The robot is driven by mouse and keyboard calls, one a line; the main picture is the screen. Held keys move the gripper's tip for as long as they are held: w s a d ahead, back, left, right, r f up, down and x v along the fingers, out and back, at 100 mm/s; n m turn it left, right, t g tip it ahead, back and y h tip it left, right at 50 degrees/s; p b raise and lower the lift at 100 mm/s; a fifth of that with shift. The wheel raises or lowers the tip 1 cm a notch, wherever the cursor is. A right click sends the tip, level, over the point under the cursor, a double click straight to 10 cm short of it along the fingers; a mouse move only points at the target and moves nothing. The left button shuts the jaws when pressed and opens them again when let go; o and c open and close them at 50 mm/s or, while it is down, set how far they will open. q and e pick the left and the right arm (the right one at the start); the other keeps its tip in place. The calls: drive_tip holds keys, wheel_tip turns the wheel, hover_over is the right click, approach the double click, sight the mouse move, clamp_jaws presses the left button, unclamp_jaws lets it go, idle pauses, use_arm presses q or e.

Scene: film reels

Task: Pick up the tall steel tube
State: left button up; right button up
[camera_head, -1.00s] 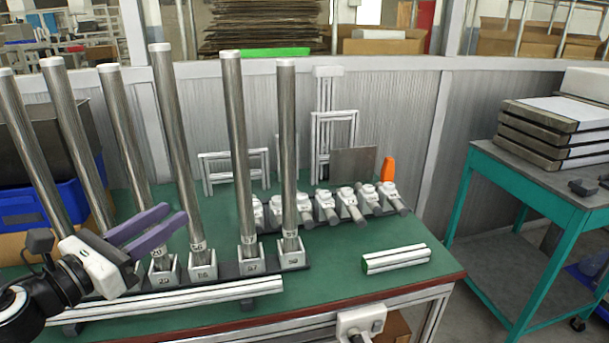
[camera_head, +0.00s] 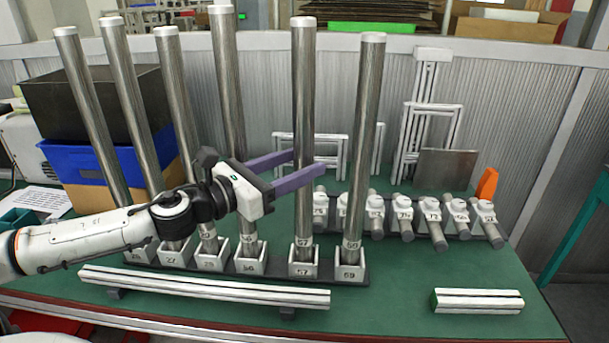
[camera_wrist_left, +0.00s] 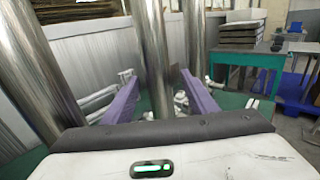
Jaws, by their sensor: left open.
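Several tall steel tubes stand upright in a row of numbered white sockets on the green table, including the one in socket 57 (camera_head: 303,90), the one in socket 56 (camera_head: 228,80) and the one in socket 59 (camera_head: 362,110). My left gripper (camera_head: 308,161), with purple fingers, is open at mid-height of the tube in socket 57. Its near finger crosses in front of that tube; the far finger ends by its left edge. In the left wrist view a tube (camera_wrist_left: 153,50) stands between the open fingers. I cannot tell whether they touch it. My right gripper is not in view.
White clamps (camera_head: 403,210) sit in a row at the back right. White rails (camera_head: 205,288) lie in front of the sockets, and a short profile bundle (camera_head: 478,300) lies at the right. A blue crate (camera_head: 75,160) stands behind the left tubes.

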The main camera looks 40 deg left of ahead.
sight(313, 158)
use_arm(q)
drive_tip(key=shift+w+d, duration=0.1)
drive_tip(key=shift+w, duration=0.45)
drive_tip(key=shift+x, duration=1.2)
drive_tip(key=shift+w+f, duration=0.15)
drive_tip(key=shift+w, duration=0.3)
drive_tip(key=shift+w+d+f+p, duration=0.2)
drive_tip(key=shift+w+p, duration=0.2)
drive_tip(key=shift+w, duration=0.2)
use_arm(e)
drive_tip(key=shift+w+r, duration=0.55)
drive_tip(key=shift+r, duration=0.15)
use_arm(q)
clamp_jaws()
drive_tip(key=shift+r, duration=0.15)
